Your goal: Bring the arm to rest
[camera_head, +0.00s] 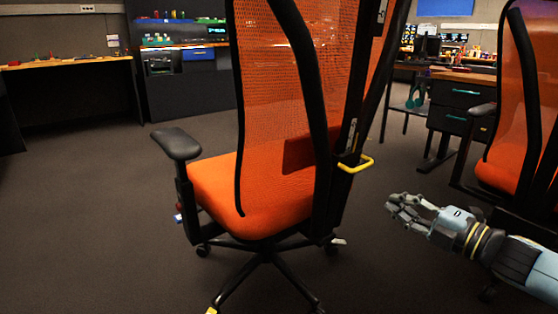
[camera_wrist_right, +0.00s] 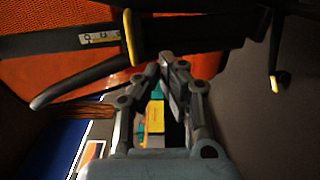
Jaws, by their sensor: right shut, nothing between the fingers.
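My right arm (camera_head: 515,262) comes in from the lower right in the head view, light blue and black with yellow rings at the wrist. My right gripper (camera_head: 396,207) points left, above the floor and to the right of the near orange chair, with a visible gap from the chair in that view. It is shut and empty. In the wrist view its fingertips (camera_wrist_right: 164,66) come together in front of the orange chair back. My left gripper is not in view.
The near orange chair (camera_head: 243,194) fills the middle, with a yellow handle (camera_head: 356,165) on its right side. A second orange chair (camera_head: 503,105) stands right of it. Desks (camera_head: 465,108) and a workbench (camera_head: 70,62) line the back. Floor (camera_head: 90,220) at left is clear.

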